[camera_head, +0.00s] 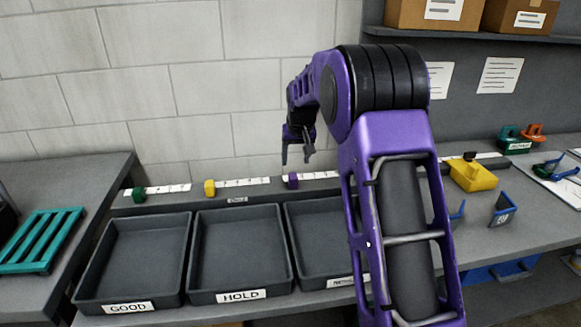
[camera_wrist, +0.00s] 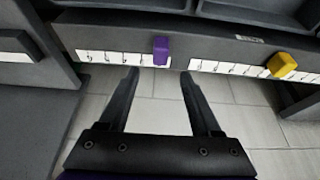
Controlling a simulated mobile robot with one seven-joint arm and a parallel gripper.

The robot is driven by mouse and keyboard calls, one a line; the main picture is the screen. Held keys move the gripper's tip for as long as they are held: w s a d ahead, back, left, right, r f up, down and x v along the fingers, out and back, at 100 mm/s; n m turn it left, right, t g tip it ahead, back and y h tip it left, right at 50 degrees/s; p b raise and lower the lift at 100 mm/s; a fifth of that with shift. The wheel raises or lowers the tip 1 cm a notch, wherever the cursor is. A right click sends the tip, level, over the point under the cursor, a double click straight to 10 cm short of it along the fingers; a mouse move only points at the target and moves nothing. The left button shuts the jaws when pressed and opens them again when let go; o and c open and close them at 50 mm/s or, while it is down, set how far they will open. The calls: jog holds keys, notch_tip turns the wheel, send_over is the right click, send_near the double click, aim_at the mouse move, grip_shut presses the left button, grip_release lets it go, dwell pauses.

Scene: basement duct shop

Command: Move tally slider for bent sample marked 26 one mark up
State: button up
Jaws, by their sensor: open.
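Three tally sliders sit on white marked strips along the wall behind the trays: green (camera_head: 139,195), yellow (camera_head: 210,187) and purple (camera_head: 293,181). Each is at or near the left end of its strip. In the wrist view the purple slider (camera_wrist: 161,50) is near the right end of its strip (camera_wrist: 110,57); the yellow slider (camera_wrist: 281,64) is further right. My gripper (camera_head: 297,157) is open and empty, above the purple slider; in the wrist view its fingertips (camera_wrist: 158,76) lie either side of the purple slider's line, short of it. A blue bent sample (camera_head: 503,209) stands at right, its mark too small to read.
Dark trays labelled GOOD (camera_head: 132,262) and HOLD (camera_head: 240,250) stand in front of the strips. A third tray (camera_head: 318,232) is partly hidden by my arm. A teal rack (camera_head: 40,240) is left.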

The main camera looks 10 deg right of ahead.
aim_at(293, 175)
jog(key=x, duration=1)
grip_shut()
dwell(1.1)
